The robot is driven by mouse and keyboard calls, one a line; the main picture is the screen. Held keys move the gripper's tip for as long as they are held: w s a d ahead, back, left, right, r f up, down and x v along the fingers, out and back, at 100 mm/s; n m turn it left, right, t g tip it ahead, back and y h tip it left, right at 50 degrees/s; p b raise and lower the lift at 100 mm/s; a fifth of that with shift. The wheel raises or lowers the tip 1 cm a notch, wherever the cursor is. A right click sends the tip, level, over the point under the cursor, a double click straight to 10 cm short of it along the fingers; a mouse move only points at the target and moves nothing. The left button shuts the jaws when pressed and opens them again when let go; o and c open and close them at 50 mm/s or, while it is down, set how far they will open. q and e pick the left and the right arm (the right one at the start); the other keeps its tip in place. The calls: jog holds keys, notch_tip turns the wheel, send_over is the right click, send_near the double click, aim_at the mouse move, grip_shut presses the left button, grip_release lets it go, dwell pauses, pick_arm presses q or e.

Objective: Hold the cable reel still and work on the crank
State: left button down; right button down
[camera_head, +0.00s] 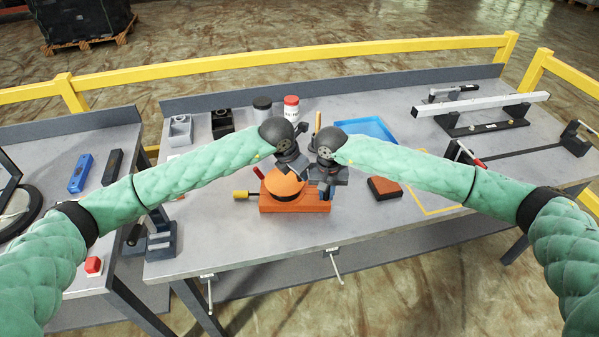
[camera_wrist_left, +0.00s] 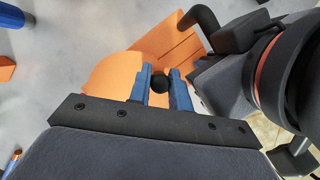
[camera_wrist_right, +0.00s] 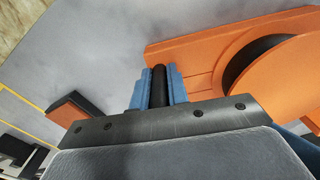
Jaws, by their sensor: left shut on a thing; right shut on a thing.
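The cable reel has an orange block base (camera_head: 295,206) and a round orange drum (camera_head: 283,184) on top. My left gripper (camera_head: 300,168) is over the drum; in the left wrist view its blue fingers are shut on a round black knob (camera_wrist_left: 160,84), seemingly the crank's. My right gripper (camera_head: 326,190) is at the base's right end. In the right wrist view its fingers are shut on a black bar handle (camera_wrist_right: 159,86) beside the orange base (camera_wrist_right: 210,45). The crank arm is mostly hidden by the grippers in the head view.
The two grippers are very close together. An orange-and-black block (camera_head: 384,188) lies right of the reel, a blue tray (camera_head: 366,129) behind. A yellow-handled tool (camera_head: 243,195) is at left. A red-capped white bottle (camera_head: 291,107) stands at the back.

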aim_at(294, 183)
pick_arm(q)
jog(key=shift+w+a+n, duration=0.3)
jog(key=shift+a+n, duration=0.05)
jog(key=shift+n, duration=0.15)
dwell(0.3)
jog(key=c, duration=1.3)
grip_release()
jog(key=shift+s+d, duration=0.15)
jog(key=shift+d, duration=0.05)
jog(key=shift+d, duration=0.25)
jog(key=shift+r, duration=0.1)
jog(key=v, duration=0.6)
jog(key=shift+s, duration=0.1)
jog(key=shift+v, duration=0.95)
jog(key=shift+a, duration=0.1)
